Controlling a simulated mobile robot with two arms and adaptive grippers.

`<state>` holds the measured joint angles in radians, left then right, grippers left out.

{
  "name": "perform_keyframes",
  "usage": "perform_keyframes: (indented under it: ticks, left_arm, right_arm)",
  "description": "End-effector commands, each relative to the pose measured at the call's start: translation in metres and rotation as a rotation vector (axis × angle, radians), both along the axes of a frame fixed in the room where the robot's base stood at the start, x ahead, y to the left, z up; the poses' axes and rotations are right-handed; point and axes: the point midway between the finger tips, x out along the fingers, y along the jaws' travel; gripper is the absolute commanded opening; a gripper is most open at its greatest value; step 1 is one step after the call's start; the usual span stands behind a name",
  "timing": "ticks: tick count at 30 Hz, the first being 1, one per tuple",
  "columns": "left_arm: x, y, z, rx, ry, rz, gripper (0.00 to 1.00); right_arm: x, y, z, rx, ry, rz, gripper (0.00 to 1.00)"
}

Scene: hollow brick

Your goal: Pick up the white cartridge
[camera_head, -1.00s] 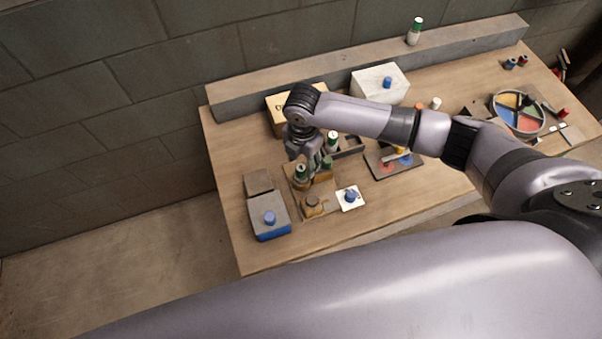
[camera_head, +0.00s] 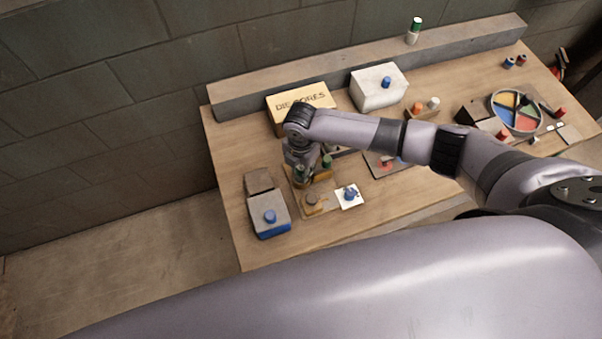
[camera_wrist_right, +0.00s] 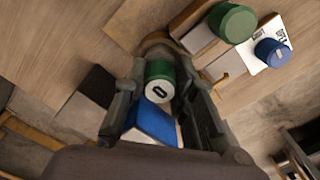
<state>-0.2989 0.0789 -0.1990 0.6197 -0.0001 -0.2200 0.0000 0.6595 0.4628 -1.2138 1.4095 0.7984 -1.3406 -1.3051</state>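A small white cylinder (camera_head: 434,103), possibly the white cartridge, stands beside an orange one in a holder on the far side of the bench. My right gripper (camera_head: 305,170) is well left of it, low over a wooden stand with green-topped cylinders. In the right wrist view, my right gripper (camera_wrist_right: 163,75) has its fingers spread on both sides of a green cylinder (camera_wrist_right: 160,80) with a pale, marked end. Narrow gaps seem to show beside it; contact is unclear. My left gripper is not in view.
A yellow box marked DIE CORES (camera_head: 302,98), a white box (camera_head: 379,92) with a blue cylinder on it, and a grey-blue box (camera_head: 268,218) stand on the bench. A coloured round tray (camera_head: 517,110) is at right.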

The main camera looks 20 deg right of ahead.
Motion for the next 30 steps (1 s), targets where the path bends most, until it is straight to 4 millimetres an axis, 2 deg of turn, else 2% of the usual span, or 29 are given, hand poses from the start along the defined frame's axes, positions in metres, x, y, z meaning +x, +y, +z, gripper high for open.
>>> perform_keyframes:
  ticks: [10,23,30]
  left_arm:
    - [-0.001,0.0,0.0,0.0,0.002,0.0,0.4]
    - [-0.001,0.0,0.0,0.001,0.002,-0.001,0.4]
    - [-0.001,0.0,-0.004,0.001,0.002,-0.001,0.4]
  right_arm:
    - [0.0,0.0,0.0,0.0,0.0,0.0,0.0]
    - [0.001,0.0,0.002,0.0,-0.001,0.0,0.0]
    - [0.001,0.0,0.022,0.002,-0.004,0.0,0.0]
